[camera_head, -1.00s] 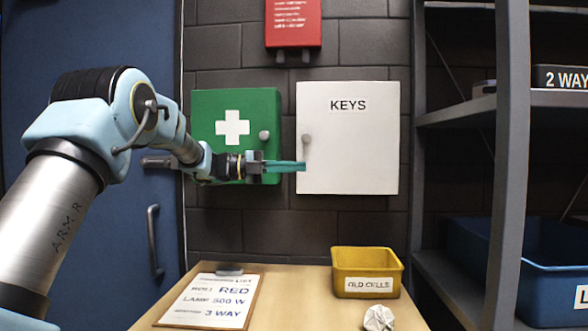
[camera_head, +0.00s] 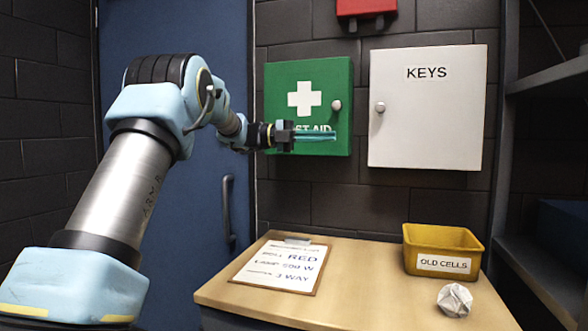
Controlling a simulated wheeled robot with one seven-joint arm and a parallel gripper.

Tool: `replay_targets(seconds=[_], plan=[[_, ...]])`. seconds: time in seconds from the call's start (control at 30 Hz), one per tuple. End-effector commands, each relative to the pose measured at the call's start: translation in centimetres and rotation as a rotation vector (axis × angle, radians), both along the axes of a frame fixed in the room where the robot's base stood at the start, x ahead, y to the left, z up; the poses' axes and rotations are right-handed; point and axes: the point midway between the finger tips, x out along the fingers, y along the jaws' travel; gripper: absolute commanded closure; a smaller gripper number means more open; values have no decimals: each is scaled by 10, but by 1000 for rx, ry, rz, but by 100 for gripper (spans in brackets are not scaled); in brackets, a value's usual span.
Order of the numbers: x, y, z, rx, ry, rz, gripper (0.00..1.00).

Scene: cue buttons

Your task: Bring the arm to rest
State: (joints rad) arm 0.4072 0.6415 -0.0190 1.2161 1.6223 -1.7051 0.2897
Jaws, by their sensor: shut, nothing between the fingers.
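My gripper (camera_head: 318,137) is shut and empty, with its teal fingers pointing to the right. It hangs in the air in front of the lower part of the green first aid cabinet (camera_head: 284,85), covering some of its lettering. I cannot tell whether the fingers touch the cabinet. My arm reaches up from the lower left and bends over at the elbow, in front of the blue door (camera_head: 178,30).
A white KEYS cabinet (camera_head: 430,110) hangs right of the gripper. Below, a wooden table (camera_head: 350,287) holds a clipboard (camera_head: 283,263), a yellow OLD CELLS bin (camera_head: 442,247) and crumpled paper (camera_head: 455,300). Dark shelving (camera_head: 543,255) stands at the right.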

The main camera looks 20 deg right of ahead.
Motion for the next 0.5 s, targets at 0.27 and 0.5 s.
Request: replay_targets(seconds=[0.27, 0.5], plan=[[26, 2, 10, -24, 82, 175, 100], [125, 58, 1, -53, 455, 814, 100]])
